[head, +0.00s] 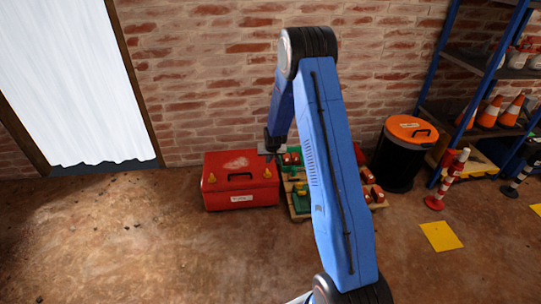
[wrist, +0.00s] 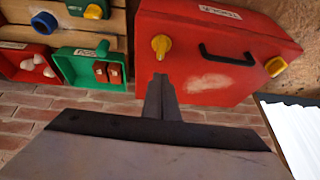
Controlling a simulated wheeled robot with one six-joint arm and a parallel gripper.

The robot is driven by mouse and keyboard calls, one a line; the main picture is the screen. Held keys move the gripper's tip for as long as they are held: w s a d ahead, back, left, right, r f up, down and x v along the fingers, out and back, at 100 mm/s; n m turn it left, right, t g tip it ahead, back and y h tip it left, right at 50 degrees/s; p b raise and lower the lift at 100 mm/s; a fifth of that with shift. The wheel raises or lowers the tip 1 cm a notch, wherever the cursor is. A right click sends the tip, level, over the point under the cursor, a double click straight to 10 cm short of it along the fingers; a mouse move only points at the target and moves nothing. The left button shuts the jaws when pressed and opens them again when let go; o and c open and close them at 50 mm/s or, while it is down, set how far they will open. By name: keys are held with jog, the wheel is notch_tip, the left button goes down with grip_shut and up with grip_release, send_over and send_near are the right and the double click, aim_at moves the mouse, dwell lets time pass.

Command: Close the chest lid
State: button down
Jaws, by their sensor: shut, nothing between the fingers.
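The red chest (head: 240,190) stands on the floor against the brick wall, left of my arm. Its lid (wrist: 205,70) carries a black handle, two yellow latches and a pale scuffed patch. The lid lies down over the box, and I see no clear gap, though I cannot tell whether it is fully shut. My gripper (head: 270,157) is at the chest's back right corner. In the wrist view my gripper (wrist: 160,80) is shut and empty, its tips at the lid's edge below a yellow latch; I cannot tell whether they touch.
A wooden pallet (wrist: 70,18) with green and red bins is close on the chest's right. A black barrel with an orange lid (head: 410,130) and a blue shelf with cones stand farther right. A white curtained doorway (head: 75,80) is left. The floor in front of the chest is clear.

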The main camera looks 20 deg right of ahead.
notch_tip(320, 180, down, 4)
jog(key=s+t+h, duration=0.1)
jog(key=s, duration=0.2)
jog(key=t, duration=0.2)
send_near(272, 185)
jog(key=shift+h, duration=0.3)
jog(key=w, duration=0.1)
jog(key=w+f, duration=0.1)
jog(key=w, duration=0.1)
jog(key=w+d+f, duration=0.1)
jog(key=shift+w+d+f, duration=0.1)
jog(key=shift+w+f, duration=0.15)
jog(key=shift+w, duration=0.15)
jog(key=shift+s+f, duration=0.25)
jog(key=shift+f, duration=0.25)
jog(key=shift+s+f, duration=0.2)
jog(key=shift+f, duration=0.3)
jog(key=shift+s+f, duration=0.1)
jog(key=shift+f, duration=0.05)
jog(key=shift+s+a+r, duration=0.2)
jog(key=shift+a+r, duration=0.1)
jog(key=shift+r, duration=0.1)
jog(key=w+r+v, duration=0.1)
jog(key=v, duration=1.6)
jog(key=shift+r, duration=0.2)
